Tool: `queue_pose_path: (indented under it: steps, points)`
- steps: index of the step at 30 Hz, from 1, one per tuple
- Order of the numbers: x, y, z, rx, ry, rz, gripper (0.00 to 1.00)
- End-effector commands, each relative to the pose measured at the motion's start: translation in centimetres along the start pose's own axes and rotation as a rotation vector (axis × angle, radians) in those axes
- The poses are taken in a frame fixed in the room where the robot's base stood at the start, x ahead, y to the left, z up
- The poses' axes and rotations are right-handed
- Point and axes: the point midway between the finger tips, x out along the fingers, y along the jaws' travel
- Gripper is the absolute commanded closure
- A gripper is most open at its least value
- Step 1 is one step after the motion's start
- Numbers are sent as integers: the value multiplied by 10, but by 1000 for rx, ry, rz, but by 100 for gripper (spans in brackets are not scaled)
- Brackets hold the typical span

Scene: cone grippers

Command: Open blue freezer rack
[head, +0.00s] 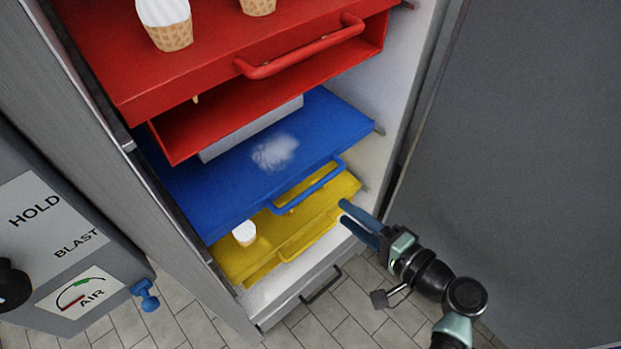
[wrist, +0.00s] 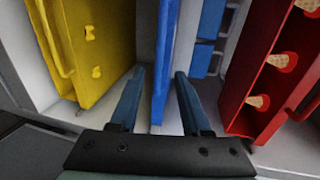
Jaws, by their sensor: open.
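The blue freezer rack (head: 205,185) is a flat blue shelf with a white frosty patch, between the red rack above and the yellow rack below. Its blue bar handle (head: 312,188) is on the front edge. My gripper (head: 343,211) is open, just right of that handle and near the yellow rack's front corner in the head view. In the wrist view, the blue rack (wrist: 163,60) shows edge-on as a narrow strip between the open fingers of my gripper (wrist: 160,74). I cannot make out the handle separately there, nor whether a finger touches it.
The red rack (head: 230,75) with its handle and cones sits above. The yellow rack (head: 320,215) holds a cone below. The grey freezer door (head: 510,170) stands open at right. A control box (head: 60,240) is at left, and tiled floor (head: 340,320) lies in front.

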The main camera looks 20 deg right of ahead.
Motion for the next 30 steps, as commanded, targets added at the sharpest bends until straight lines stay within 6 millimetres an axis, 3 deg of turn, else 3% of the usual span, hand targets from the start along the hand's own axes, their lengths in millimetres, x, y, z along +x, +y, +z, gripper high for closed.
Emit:
queue_pose_path:
  steps: [9,15,21,29,30]
  points:
    - [68,0,0,-3,-2,1,53]
    - [98,0,0,-5,-2,1,53]
    - [109,0,0,-4,1,2,53]
    - [110,0,0,-4,1,2,53]
    - [110,0,0,-4,1,2,60]
